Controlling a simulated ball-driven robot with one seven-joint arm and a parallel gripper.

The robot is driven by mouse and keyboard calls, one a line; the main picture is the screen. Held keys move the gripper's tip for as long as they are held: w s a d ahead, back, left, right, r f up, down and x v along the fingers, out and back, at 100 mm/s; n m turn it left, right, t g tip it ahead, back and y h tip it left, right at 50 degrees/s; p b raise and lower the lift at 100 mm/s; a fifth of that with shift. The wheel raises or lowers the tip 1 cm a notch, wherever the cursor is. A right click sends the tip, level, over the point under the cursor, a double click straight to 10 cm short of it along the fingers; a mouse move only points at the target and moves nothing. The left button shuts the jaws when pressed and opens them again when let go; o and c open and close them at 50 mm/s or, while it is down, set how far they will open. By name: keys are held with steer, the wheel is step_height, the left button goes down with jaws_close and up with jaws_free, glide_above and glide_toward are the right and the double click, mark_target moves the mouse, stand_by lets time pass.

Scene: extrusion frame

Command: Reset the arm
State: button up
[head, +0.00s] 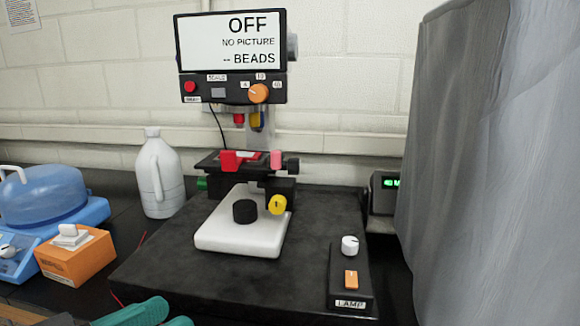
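Two teal fingertips of my gripper (176,311) show at the bottom edge, left of centre, in the head view. They point right, with a gap between them and nothing seen in it. Most of the gripper and the arm is cut off by the bottom edge. The fingers are low in front of a black mat (150,270), near its front left corner. A microscope-like instrument with a white base (225,235) stands on the mat, well beyond the gripper. Its screen (232,40) reads OFF, NO PICTURE, -- BEADS.
A lamp box (350,300) with a white knob and orange switch sits at the mat's right front. An orange box (75,258) and a blue device with a clear dome (40,200) stand left. A white jug (160,175) stands behind. A grey curtain (500,170) hangs right.

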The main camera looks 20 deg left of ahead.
steer(key=w+d+f+n+g+h, duration=0.1)
steer(key=w+d+f+g, duration=0.1)
steer(key=w+d+f, duration=0.45)
steer(key=w+d+f+n+g, duration=0.1)
steer(key=w+d+f+g, duration=0.25)
steer(key=d+f, duration=0.6)
steer(key=w+d+f+g+p, duration=0.1)
steer(key=d+f+g, duration=0.2)
steer(key=d+f, duration=0.9)
steer(key=s+d+f+g+y, duration=0.1)
steer(key=s+d+f+g, duration=0.2)
steer(key=d, duration=0.4)
steer(key=s+d+f+g+y, duration=0.1)
steer(key=s+d+f, duration=0.3)
steer(key=d, duration=0.4)
steer(key=s+d+f+g+y, duration=0.1)
steer(key=s+d+f, duration=0.1)
steer(key=s, duration=0.5)
steer(key=s+d+f+m+g+y+p, duration=0.1)
steer(key=s+d+f+y, duration=0.1)
steer(key=s+d, duration=0.3)
steer(key=shift+s, duration=1.25)
